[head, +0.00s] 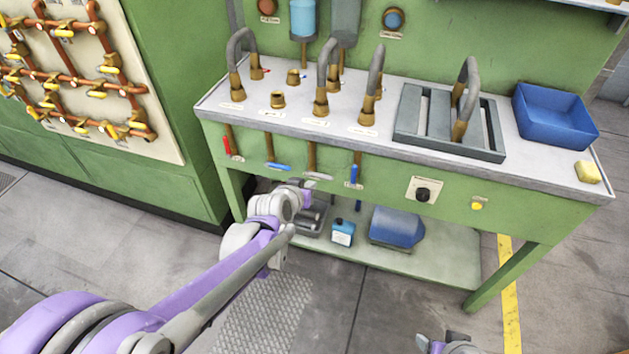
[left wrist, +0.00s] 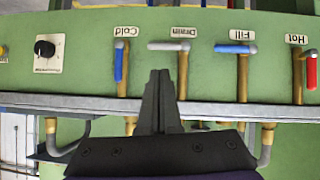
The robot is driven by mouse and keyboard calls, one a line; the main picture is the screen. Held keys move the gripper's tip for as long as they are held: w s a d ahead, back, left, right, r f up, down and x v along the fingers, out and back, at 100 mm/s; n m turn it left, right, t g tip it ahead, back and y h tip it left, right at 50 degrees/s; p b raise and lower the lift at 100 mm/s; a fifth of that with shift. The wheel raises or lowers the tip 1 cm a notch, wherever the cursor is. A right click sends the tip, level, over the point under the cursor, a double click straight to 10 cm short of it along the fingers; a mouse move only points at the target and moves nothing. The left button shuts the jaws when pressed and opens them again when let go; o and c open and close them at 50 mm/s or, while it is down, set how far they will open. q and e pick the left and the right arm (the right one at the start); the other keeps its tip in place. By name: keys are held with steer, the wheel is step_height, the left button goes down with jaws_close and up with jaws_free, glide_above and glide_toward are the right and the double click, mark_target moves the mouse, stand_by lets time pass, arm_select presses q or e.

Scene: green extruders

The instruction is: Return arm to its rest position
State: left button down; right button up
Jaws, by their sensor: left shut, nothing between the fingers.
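My left gripper (head: 308,189) is in front of the green bench's front panel, just below the row of valve handles. In the left wrist view, which is upside down, its dark fingers (left wrist: 159,76) are shut together with nothing between them. The fingertips appear close to the grey Drain handle (left wrist: 169,46); I cannot tell whether they touch it. My left arm (head: 200,285) reaches in from the lower left. A grey and purple part of my right side (head: 445,345) shows at the bottom edge, too cut off to read its jaws.
The bench (head: 450,212) carries curved hoses, a grey slotted tray (head: 408,118) and a blue bin (head: 552,117). Red, blue and grey handles line its front. A blue bottle (head: 342,233) and a blue container (head: 396,228) are on the lower shelf. Floor before the bench is clear.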

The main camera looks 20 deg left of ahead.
arm_select(q)
steer(key=v, duration=0.3)
steer(key=shift+s, duration=0.1)
steer(key=s+r+g+p, duration=0.2)
steer(key=s+g+p, duration=0.1)
steer(key=s, duration=0.9)
steer(key=s+r+g+y+p, duration=0.1)
steer(key=s+p, duration=0.4)
steer(key=s, duration=0.8)
steer(key=shift+s+r+g, duration=0.3)
steer(key=shift+r+g, duration=0.5)
steer(key=shift+g, duration=0.1)
